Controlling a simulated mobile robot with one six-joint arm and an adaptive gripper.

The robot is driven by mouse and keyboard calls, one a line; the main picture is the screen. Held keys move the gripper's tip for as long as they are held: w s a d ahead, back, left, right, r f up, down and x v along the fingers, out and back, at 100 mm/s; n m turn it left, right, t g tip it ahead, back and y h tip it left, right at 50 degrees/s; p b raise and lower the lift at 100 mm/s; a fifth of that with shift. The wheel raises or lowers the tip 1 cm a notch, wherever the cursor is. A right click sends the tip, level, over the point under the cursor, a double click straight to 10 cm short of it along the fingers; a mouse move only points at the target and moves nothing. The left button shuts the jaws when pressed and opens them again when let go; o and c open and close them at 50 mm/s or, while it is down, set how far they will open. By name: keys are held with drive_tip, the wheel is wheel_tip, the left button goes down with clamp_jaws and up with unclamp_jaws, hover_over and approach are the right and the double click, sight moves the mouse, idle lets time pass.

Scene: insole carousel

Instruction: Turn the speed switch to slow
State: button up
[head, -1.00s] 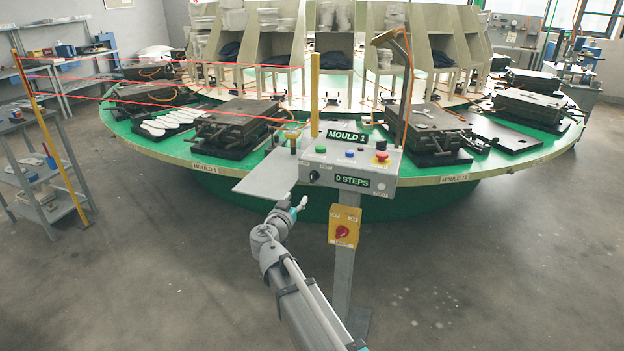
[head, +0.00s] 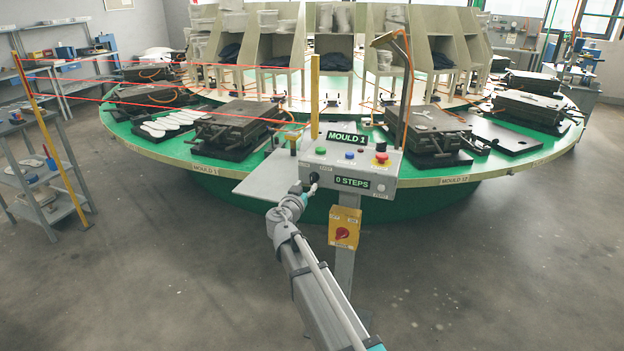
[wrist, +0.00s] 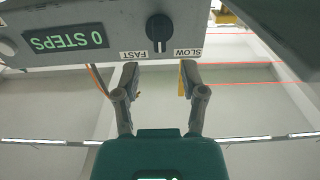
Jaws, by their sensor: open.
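The speed switch is a black round knob (wrist: 159,28) on the grey control box (wrist: 100,20), seen upside down in the wrist view. The FAST label (wrist: 133,55) is at its lower left and the SLOW label (wrist: 188,53) at its lower right. The knob's pale mark points down between the labels; I cannot tell which it favours. My gripper (wrist: 159,78) is open and empty, its two fingers apart, either side of the knob's line but short of it. In the head view my gripper (head: 308,188) is close to the box's left front, by the knob (head: 315,177).
The box top carries green, blue and red buttons, with a red emergency knob (head: 382,157). A yellow switch box (head: 343,228) with a red knob hangs on the post below. A grey plate (head: 258,183) juts out left of the box. The green carousel (head: 230,172) stands behind.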

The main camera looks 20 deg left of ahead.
sight(312, 178)
drive_tip(key=shift+w+d, duration=0.1)
drive_tip(key=shift+w, duration=2.75)
clamp_jaws()
